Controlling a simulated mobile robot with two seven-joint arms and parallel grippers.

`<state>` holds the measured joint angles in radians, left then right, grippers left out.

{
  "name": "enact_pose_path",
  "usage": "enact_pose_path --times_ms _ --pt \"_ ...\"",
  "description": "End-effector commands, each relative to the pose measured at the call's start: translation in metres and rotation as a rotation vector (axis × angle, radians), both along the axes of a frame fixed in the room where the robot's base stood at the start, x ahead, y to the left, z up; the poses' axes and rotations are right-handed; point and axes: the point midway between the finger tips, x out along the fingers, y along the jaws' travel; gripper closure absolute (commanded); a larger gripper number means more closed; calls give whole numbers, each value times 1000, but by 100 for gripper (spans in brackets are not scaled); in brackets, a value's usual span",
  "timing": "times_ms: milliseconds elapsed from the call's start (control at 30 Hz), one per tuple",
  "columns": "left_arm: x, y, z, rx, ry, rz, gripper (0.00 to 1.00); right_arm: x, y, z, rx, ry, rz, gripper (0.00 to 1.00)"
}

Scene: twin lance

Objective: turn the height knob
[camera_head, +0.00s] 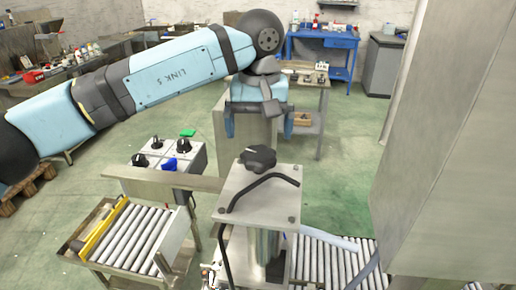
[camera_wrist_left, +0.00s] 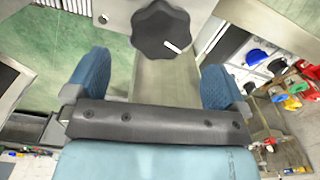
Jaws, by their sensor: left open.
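The height knob (camera_head: 258,158) is a black lobed knob on a metal plate (camera_head: 237,197) at the top of a post. In the left wrist view the knob (camera_wrist_left: 161,28) is at the top centre, with a short white mark on it. My left gripper (camera_head: 259,124) has two blue fingers spread wide. It is above and beyond the knob in the head view. In the left wrist view the open gripper (camera_wrist_left: 155,66) has nothing between its fingers, and the knob lies ahead of the gap, apart from both fingers. My right gripper is not in view.
A bent black bar (camera_head: 265,186) lies over the plate beside the knob. A control box (camera_head: 191,156) with several knobs stands to the left. A large grey cabinet (camera_head: 440,140) fills the right side.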

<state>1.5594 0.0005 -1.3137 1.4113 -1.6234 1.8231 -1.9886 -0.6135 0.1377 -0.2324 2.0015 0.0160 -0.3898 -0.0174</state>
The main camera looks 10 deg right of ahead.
Motion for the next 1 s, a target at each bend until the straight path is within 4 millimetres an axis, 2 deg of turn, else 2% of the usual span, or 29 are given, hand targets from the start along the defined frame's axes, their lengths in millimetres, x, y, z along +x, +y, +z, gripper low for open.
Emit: enact_pose_path --times_ms 100,300,433,700,767,933,1000 --pt "0 0 -23 1 3 1 0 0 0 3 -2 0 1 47" --pt "0 0 -48 0 0 1 0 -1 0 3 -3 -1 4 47" --pt "0 0 -55 0 0 1 0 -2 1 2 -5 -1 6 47" --pt "0 0 -57 0 -1 1 0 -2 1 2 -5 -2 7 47" --pt "0 0 -57 0 -1 1 12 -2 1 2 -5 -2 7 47" --pt "0 0 -56 0 -1 1 49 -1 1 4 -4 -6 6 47" --pt "0 0 -57 0 -1 1 49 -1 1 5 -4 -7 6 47"
